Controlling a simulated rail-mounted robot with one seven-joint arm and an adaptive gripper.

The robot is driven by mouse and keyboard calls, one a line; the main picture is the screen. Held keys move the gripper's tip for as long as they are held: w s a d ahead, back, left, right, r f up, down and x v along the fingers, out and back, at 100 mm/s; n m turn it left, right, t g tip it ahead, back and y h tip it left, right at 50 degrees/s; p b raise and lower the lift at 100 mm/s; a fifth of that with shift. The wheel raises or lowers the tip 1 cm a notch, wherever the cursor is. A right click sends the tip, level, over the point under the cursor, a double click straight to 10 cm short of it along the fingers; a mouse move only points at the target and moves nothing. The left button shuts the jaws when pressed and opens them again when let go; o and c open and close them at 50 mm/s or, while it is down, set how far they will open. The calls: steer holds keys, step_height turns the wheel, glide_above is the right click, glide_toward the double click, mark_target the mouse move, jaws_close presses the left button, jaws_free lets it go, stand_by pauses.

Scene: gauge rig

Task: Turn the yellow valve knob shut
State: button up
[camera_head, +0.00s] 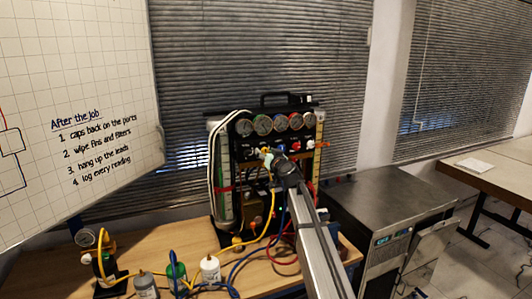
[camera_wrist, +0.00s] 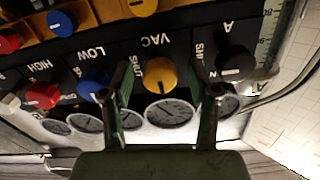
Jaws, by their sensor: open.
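The yellow valve knob (camera_wrist: 160,73) sits on the dark gauge panel beside the label VAC, seen upside down in the wrist view. A line mark shows on its face. My gripper (camera_wrist: 160,84) is open, with one finger to each side of this knob in the picture. I see gaps between the fingers and the knob; how deep the tips reach is unclear. In the head view my gripper (camera_head: 270,156) is at the front of the gauge rig (camera_head: 294,99) and covers part of the knob row. A second yellow knob (camera_wrist: 142,5) shows at the wrist view's top edge.
A blue knob (camera_wrist: 92,84) and a black knob (camera_wrist: 235,64) flank the yellow one; a red knob (camera_wrist: 43,95) is farther left. Round gauges (camera_wrist: 169,113) line the panel's edge. Hoses (camera_head: 265,237) hang before the rig. Bottles (camera_head: 210,268) stand on the wooden bench (camera_head: 160,240).

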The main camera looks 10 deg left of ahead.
jaws_close()
steer(key=shift+m+b, duration=0.3)
steer(key=m+b, duration=0.2)
steer(key=m, duration=0.6)
steer(key=shift+b, duration=0.4)
steer(key=m, duration=0.4)
steer(key=shift+r+m+p, duration=0.15)
steer(key=shift+m+p, duration=0.15)
steer(key=shift+p, duration=0.05)
steer(key=m+p, duration=0.1)
steer(key=m, duration=0.3)
steer(key=shift+m, duration=0.4)
